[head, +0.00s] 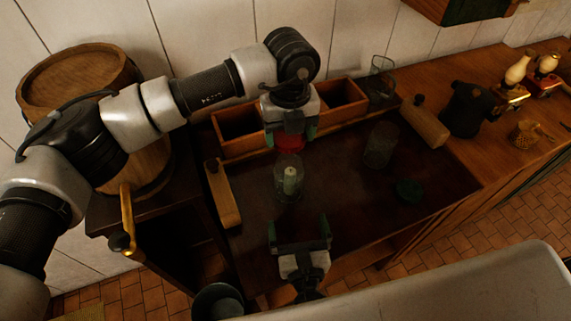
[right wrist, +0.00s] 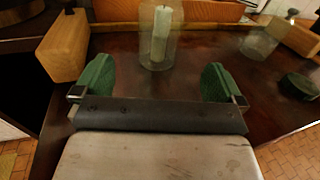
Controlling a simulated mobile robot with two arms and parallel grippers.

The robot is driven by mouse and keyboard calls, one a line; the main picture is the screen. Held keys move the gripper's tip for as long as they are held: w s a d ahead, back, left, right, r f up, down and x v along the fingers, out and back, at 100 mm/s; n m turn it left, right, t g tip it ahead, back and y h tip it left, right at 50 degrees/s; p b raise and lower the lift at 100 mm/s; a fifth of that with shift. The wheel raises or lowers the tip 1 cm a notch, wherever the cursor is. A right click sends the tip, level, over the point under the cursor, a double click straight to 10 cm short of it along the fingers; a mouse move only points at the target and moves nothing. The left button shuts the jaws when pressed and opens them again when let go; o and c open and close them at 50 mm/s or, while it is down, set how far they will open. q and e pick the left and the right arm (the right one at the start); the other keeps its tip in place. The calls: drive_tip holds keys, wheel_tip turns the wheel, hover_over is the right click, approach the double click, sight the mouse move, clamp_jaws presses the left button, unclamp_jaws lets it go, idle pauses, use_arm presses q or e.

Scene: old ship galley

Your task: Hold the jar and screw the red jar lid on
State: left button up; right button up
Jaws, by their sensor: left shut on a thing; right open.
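A clear glass jar (head: 289,191) with a pale green, candle-like thing inside stands upright on the dark worktop; it also shows in the right wrist view (right wrist: 160,48). My left gripper (head: 289,140) points down and is shut on the red jar lid (head: 289,167). The lid overlaps the jar's top in the head view; I cannot tell whether they touch. The lid does not show in the right wrist view. My right gripper (head: 300,235) is open and empty, in front of the jar and apart from it. Its green fingertips (right wrist: 158,82) point toward the jar.
A second glass jar (head: 380,146) and a dark green lid (head: 408,190) are to the right. Wooden blocks (head: 224,195) and (head: 424,123) stand at both sides. A wooden box (head: 346,99) lies behind. A dark pot (head: 467,108) is further right.

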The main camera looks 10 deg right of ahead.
sight(291, 189)
use_arm(q)
drive_tip(key=shift+s+r, duration=0.25)
drive_tip(key=shift+s, duration=0.35)
use_arm(e)
drive_tip(key=shift+s+r, duration=0.2)
drive_tip(key=shift+s, duration=0.25)
use_arm(q)
drive_tip(key=shift+w+f, duration=0.1)
drive_tip(key=shift+w, duration=0.1)
use_arm(e)
drive_tip(key=w, duration=1.2)
drive_tip(key=shift+w+d+f, duration=0.1)
drive_tip(key=shift+w+d, duration=0.05)
drive_tip(key=shift+d, duration=0.25)
drive_tip(key=shift+c, duration=0.3)
drive_tip(key=c, duration=1.2)
use_arm(q)
drive_tip(key=shift+f, duration=2.5)
use_arm(e)
drive_tip(key=shift+c, duration=0.2)
